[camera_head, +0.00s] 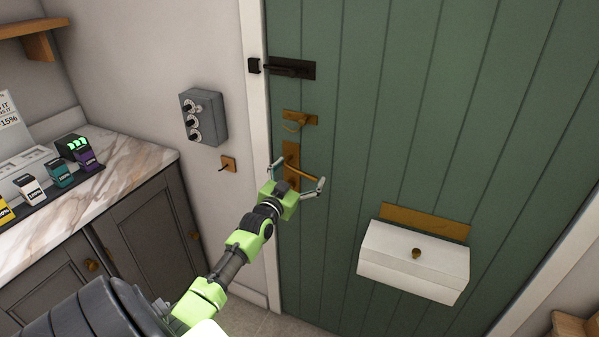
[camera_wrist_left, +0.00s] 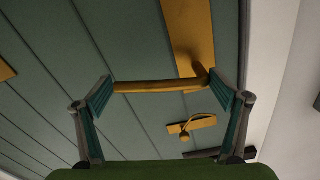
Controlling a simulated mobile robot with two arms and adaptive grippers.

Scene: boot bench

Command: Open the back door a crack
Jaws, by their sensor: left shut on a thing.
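The green plank back door (camera_head: 390,110) looks flush with its white frame. Its brass lever handle (camera_head: 303,172) sits on a brass plate near the left edge. My left gripper (camera_head: 297,175) is at the lever, one finger at each end, and is shut on it. In the left wrist view the lever (camera_wrist_left: 150,86) runs level between the fingers. Above it is a brass latch (camera_head: 296,122), and higher a black bolt (camera_head: 290,68) facing a black keeper (camera_head: 254,65) on the frame. I cannot tell whether the bolt is engaged. My right gripper does not show.
A white box (camera_head: 413,262) with a brass knob is fixed low on the door. A grey control box (camera_head: 203,116) and a small brass switch plate (camera_head: 229,163) are on the left wall. A marble-topped counter (camera_head: 125,163) with several small boxes stands at the left.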

